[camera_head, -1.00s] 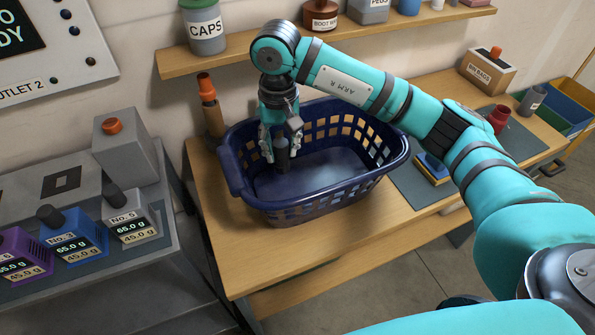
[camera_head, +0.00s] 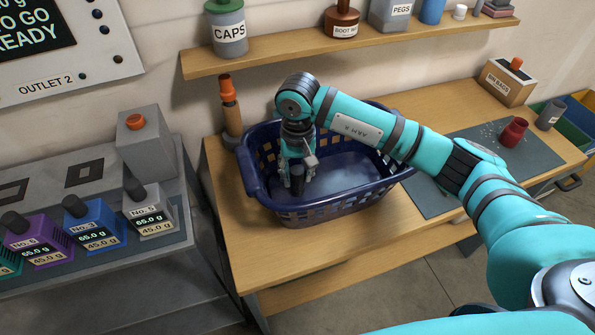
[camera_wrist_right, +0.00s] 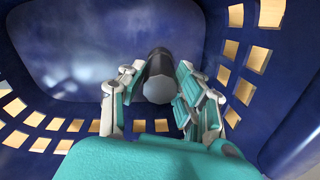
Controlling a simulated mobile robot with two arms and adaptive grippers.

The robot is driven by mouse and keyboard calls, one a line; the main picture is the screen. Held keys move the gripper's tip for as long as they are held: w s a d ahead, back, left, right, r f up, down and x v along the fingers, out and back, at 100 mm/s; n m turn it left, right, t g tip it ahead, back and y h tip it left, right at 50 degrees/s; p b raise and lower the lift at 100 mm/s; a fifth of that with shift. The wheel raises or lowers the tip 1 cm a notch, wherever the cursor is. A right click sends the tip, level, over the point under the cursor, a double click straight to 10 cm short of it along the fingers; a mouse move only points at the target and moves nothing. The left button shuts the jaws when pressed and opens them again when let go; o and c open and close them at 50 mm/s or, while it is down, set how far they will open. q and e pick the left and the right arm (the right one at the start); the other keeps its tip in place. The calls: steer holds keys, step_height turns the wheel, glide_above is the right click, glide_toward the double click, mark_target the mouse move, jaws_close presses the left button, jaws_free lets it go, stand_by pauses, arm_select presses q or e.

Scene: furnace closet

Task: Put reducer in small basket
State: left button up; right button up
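The small basket is a dark blue plastic basket (camera_head: 318,212) with rectangular holes, standing upright on the wooden bench. My right gripper (camera_head: 298,180) points down inside its left part. The reducer, a dark cylindrical piece (camera_head: 298,188), sits between the fingers and extends past their tips, low in the basket. In the right wrist view the reducer (camera_wrist_right: 158,80) shows its faceted grey end between both fingers of the gripper (camera_wrist_right: 158,75). The fingers appear closed on its sides. Whether it touches the basket floor (camera_wrist_right: 95,45) cannot be told. My left gripper is not in view.
A bottle with an orange top (camera_head: 230,108) stands behind the basket's left end. A shelf (camera_head: 350,46) with labelled containers runs above. A grey mat (camera_head: 540,150) with a red cup (camera_head: 513,132) lies to the right. The bench front (camera_head: 250,240) is clear.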

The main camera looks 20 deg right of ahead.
steer(key=o, duration=0.4)
steer(key=shift+r+p, duration=0.3)
steer(key=shift+p, duration=0.05)
step_height(320, 180, up, 10)
steer(key=b, duration=0.4)
steer(key=shift+r, duration=0.9)
